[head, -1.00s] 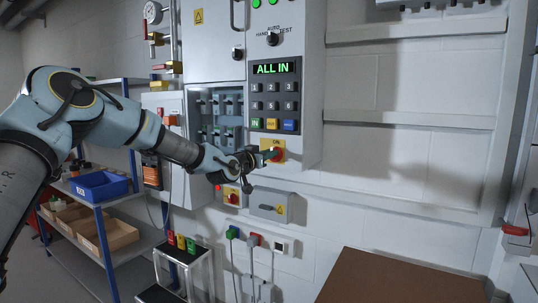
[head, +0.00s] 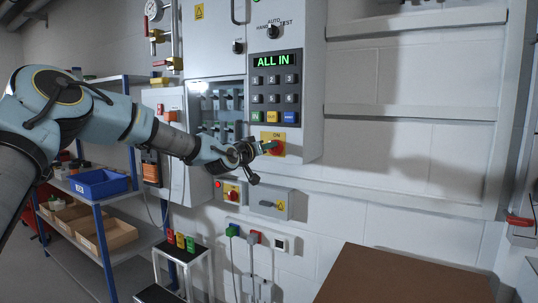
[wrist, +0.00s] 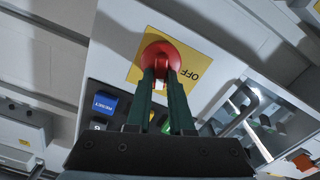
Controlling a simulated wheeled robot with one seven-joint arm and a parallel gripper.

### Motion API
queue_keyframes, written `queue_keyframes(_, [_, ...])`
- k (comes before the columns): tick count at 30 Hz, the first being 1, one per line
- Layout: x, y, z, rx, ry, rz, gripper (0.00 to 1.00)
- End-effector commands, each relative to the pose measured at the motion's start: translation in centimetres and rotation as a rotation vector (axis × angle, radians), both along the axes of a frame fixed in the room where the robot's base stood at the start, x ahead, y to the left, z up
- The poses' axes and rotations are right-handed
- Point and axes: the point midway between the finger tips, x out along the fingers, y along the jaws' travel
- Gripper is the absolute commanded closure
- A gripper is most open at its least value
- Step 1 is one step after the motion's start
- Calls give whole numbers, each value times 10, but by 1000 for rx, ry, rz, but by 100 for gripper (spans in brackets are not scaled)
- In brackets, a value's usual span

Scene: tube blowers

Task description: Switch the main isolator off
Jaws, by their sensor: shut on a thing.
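The main isolator is a red rotary handle (head: 278,148) on a yellow plate (head: 265,135) at the bottom of the grey cabinet's keypad column. The word ON shows at the plate's top edge. In the wrist view the red handle (wrist: 163,47) stands at the ends of my two dark green fingers, and the plate (wrist: 186,57) shows the word OFF. My gripper (head: 269,146) is shut on the handle, coming from the left; it also shows in the wrist view (wrist: 160,77). The fingers hide part of the handle, so I cannot tell its exact angle.
The display (head: 274,61) above the keypad reads ALL IN. A smaller red-and-yellow switch (head: 231,191) and a grey box with a lever (head: 270,204) sit just below my gripper. A brown table top (head: 405,276) stands at lower right.

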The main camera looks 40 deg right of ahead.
Motion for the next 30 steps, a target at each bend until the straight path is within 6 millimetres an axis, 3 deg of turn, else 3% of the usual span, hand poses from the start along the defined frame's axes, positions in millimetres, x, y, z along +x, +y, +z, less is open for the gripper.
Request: queue_keyframes(30, [8, 2, -12, -242, 918, 1, 100])
